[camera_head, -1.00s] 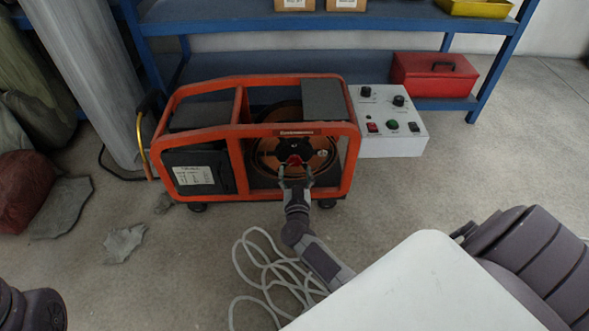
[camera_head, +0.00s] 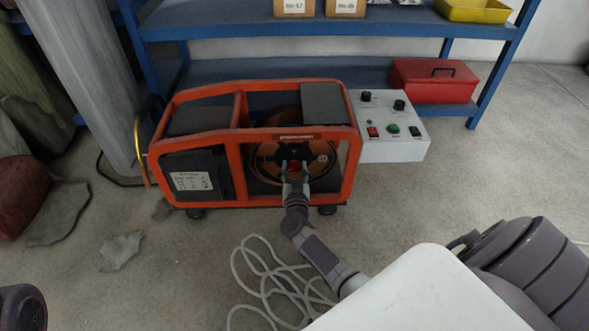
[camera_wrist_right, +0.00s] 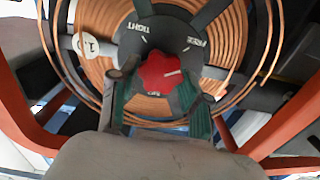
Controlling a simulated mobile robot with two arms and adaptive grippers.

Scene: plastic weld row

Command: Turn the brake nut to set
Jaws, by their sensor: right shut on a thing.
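The red brake nut (camera_wrist_right: 160,73) sits at the hub of a copper-coloured wire reel (camera_wrist_right: 85,75), with a white mark on its face pointing right. The dark plate (camera_wrist_right: 165,38) around it reads TIGHT at upper left and FREE at upper right; lettering below the nut is partly hidden. In the head view the reel (camera_head: 265,165) is inside the orange-framed machine (camera_head: 236,165). My right gripper (camera_head: 296,172) reaches into the frame and is shut on the nut, one green-padded finger on each side. My left gripper is out of view.
A white control box (camera_head: 392,148) with knobs and buttons adjoins the machine's right side. A blue shelf (camera_head: 330,25) stands behind, with a red toolbox (camera_head: 433,80). A pale hose (camera_head: 265,275) lies coiled on the floor in front. Orange frame bars surround my right gripper.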

